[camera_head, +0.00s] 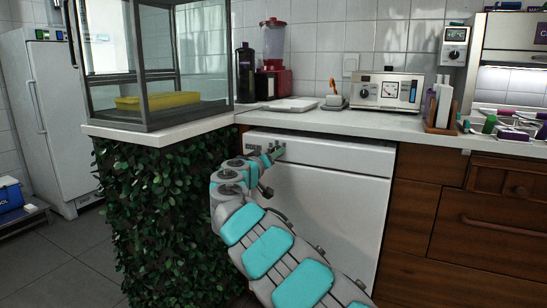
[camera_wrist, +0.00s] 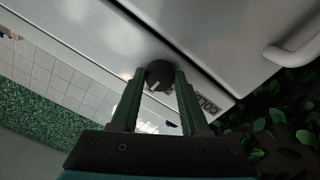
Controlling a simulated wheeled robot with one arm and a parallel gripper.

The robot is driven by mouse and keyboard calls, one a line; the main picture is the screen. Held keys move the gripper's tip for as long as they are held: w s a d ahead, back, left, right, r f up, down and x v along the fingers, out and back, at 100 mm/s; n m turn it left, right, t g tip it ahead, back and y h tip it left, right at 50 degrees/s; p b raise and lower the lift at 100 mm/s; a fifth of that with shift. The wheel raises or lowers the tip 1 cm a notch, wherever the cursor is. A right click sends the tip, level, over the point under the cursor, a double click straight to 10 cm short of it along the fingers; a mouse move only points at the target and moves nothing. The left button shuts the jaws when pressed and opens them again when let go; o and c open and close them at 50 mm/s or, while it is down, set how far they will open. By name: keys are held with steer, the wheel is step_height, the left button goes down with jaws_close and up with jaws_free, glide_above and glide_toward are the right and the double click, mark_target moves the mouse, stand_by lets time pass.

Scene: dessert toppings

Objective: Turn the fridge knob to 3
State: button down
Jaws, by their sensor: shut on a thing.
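The white fridge (camera_head: 335,205) stands under the counter, its panel strip along the top edge. My gripper (camera_head: 274,153) reaches the upper left of that strip in the head view. In the wrist view, the two green fingers of my gripper (camera_wrist: 160,83) stand on either side of a round dark knob (camera_wrist: 158,72) and are shut on it. A short white mark shows on the knob's face. The numbers around the knob cannot be read. In the head view the knob is too small and covered to make out. A label with letters (camera_wrist: 207,103) is beside the right finger.
A leafy green panel (camera_head: 150,215) stands close to the left of my arm, under a glass display case (camera_head: 150,60). Wooden drawers (camera_head: 480,220) are to the right of the fridge. The counter (camera_head: 340,122) above holds several appliances.

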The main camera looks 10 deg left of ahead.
steer(key=shift+n, duration=1.2)
steer(key=shift+c, duration=2)
jaws_free()
steer(key=shift+s+a, duration=0.1)
steer(key=v, duration=0.7)
steer(key=shift+s, duration=0.25)
steer(key=shift+r, duration=0.1)
